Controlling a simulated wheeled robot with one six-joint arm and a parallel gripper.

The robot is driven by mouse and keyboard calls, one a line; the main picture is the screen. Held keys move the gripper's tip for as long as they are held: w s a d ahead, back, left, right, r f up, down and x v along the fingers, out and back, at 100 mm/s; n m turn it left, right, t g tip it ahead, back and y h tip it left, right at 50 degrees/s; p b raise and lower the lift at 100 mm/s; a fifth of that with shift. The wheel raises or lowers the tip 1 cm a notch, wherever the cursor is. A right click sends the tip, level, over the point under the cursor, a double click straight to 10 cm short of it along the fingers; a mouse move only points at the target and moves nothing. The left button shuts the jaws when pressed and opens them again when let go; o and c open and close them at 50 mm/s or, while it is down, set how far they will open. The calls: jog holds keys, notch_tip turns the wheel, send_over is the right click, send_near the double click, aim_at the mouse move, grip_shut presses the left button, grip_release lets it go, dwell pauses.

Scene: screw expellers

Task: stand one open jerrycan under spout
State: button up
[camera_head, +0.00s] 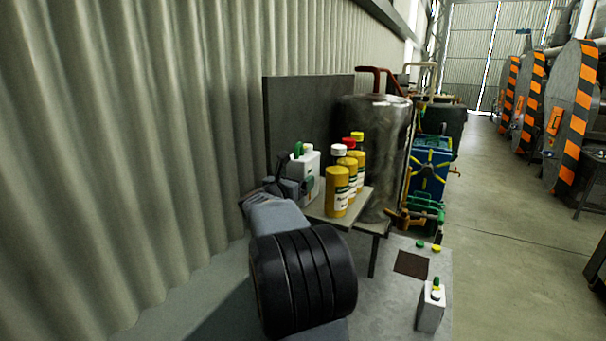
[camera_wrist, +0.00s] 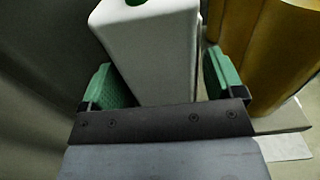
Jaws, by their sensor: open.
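A white jerrycan (camera_head: 309,170) stands on the raised shelf (camera_head: 322,213), with a green part and a white part at its top. In the wrist view the white jerrycan (camera_wrist: 150,50) stands between the green-padded fingers of my gripper (camera_wrist: 163,80). The gripper is open, with one finger on each side; a gap shows on the right, and contact on the left cannot be told. A green spot (camera_wrist: 135,2) shows on its top. I cannot make out the spout clearly.
Several yellow bottles (camera_head: 337,190) stand just right of the shelf jerrycan. A large metal drum (camera_head: 375,135) rises behind. A dark square (camera_head: 411,264) and small green (camera_head: 420,243) and yellow (camera_head: 436,249) caps lie on the platform.

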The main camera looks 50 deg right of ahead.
aim_at(300, 164)
jog(key=shift+p+x, duration=0.5)
jog(key=shift+x, duration=1.2)
jog(key=shift+c, duration=0.2)
jog(key=c, duration=1)
jog(key=shift+c, duration=0.7)
jog(key=shift+r, duration=0.1)
jog(key=shift+r, duration=0.1)
jog(key=shift+r+b, duration=0.3)
jog(key=shift+r, duration=0.3)
notch_tip(300, 164, up, 2)
jog(key=shift+a+r+b, duration=0.1)
jog(key=shift+a+b, duration=0.05)
jog(key=shift+b, duration=0.2)
jog(key=b+v, duration=0.6)
jog(key=v, duration=1.1)
jog(key=shift+a, duration=0.4)
